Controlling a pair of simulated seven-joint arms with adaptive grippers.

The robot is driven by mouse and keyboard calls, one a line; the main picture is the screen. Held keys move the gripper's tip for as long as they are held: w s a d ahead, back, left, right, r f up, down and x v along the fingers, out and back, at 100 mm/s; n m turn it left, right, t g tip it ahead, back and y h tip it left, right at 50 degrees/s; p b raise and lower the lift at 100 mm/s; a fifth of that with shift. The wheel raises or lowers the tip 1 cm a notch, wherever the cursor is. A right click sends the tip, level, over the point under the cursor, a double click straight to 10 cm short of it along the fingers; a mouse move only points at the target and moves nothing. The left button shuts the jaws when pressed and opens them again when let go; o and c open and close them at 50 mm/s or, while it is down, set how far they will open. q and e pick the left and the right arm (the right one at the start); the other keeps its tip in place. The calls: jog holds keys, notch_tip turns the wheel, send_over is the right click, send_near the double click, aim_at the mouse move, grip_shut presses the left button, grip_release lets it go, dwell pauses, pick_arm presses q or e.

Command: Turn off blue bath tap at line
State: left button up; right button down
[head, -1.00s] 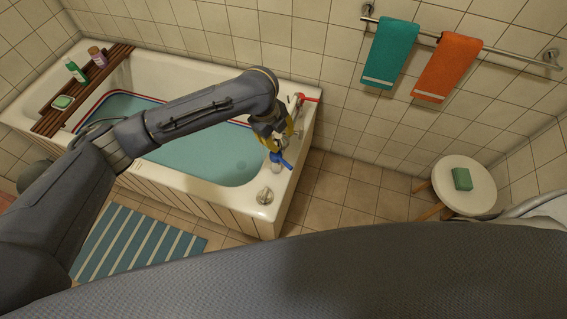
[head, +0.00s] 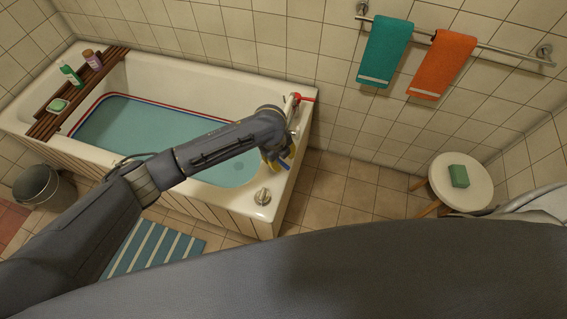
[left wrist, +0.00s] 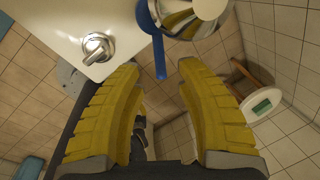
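The blue tap lever (head: 284,166) is at the right end of the bath (head: 222,203), partly hidden by my left gripper (head: 280,159) in the head view. In the left wrist view the blue lever (left wrist: 158,50) sticks out beside a chrome tap body (left wrist: 196,14). Its end reaches between the two yellow fingertips of my left gripper (left wrist: 160,72), which is open; I cannot tell whether it touches. The bath holds blue-green water (head: 140,135). A red and blue line (head: 150,97) runs along the inner wall just above the water. My right gripper is not in view.
A red tap lever (head: 305,99) is farther back on the same rim. A chrome knob (head: 263,196) sits at the near corner. A stool (head: 447,183) with a green block (head: 459,176) stands right. A bucket (head: 42,188) stands left. The floor right of the bath is clear.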

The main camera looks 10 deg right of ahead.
aim_at(283, 164)
pick_arm(q)
jog(key=shift+w+d+f, duration=0.1)
jog(key=shift+d+f, duration=0.05)
jog(key=shift+f, duration=0.65)
jog(key=shift+w+d+f, duration=0.1)
jog(key=shift+d+f, duration=0.05)
jog(key=shift+f, duration=0.6)
jog(key=shift+w+d+f, duration=0.1)
jog(key=shift+d+f, duration=0.05)
jog(key=shift+f, duration=0.65)
jog(key=shift+c, duration=0.5)
grip_shut()
